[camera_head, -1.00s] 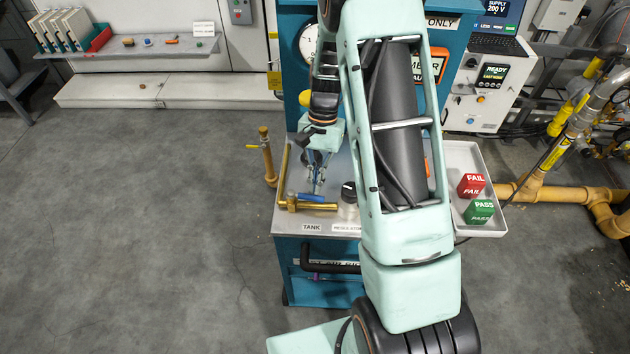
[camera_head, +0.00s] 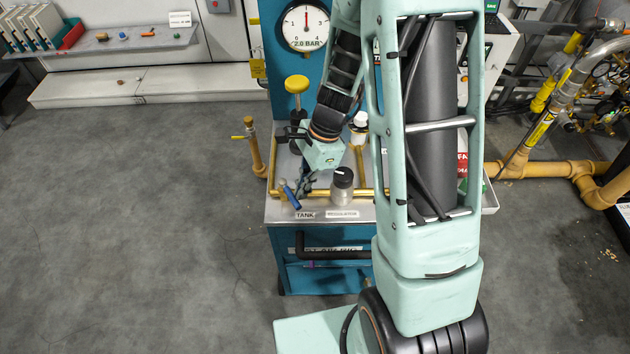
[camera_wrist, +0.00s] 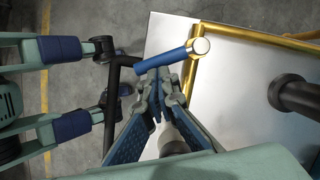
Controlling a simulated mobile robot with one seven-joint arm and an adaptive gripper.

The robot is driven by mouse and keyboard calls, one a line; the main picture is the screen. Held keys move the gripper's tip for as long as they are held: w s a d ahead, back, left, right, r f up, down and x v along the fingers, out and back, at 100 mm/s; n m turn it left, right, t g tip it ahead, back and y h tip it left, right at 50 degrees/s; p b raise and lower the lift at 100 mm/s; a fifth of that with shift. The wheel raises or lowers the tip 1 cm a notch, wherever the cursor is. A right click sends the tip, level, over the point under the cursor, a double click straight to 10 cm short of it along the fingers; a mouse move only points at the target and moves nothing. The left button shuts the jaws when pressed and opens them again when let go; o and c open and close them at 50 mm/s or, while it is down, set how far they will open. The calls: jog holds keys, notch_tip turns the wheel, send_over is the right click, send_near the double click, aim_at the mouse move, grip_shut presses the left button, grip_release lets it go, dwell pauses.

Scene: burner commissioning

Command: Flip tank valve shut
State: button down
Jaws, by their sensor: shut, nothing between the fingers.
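The tank valve's blue lever (camera_head: 290,195) sits near the left front corner of the bench top, above the TANK label (camera_head: 305,215). It lies across the front brass pipe (camera_head: 325,192) and points toward the front edge. In the wrist view the blue lever (camera_wrist: 165,58) reaches left from its round pivot (camera_wrist: 201,46), crosswise to the brass pipe (camera_wrist: 190,82). My gripper (camera_head: 302,192) is shut and empty, just right of the lever. In the wrist view its fingertips (camera_wrist: 160,82) are close beside the lever; I cannot tell whether they touch.
A black-topped regulator knob (camera_head: 342,180) stands right of my gripper. A yellow-capped post (camera_head: 297,86) and a pressure gauge (camera_head: 305,28), needle pointing up, are behind. A black bar handle (camera_head: 330,253) runs along the cart front. My arm hides much of the right side.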

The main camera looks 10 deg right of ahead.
aim_at(292, 202)
jog(key=a+m, duration=0.1)
jog(key=s+a+m+t, duration=0.1)
jog(key=m, duration=0.1)
jog(key=shift+s+m, duration=0.1)
jog(key=shift+m, duration=0.2)
jog(key=shift+a, duration=0.3)
jog(key=shift+s+a, duration=0.1)
dwell(0.4)
jog(key=p+v, duration=0.9)
jog(key=v, duration=0.1)
dwell(0.6)
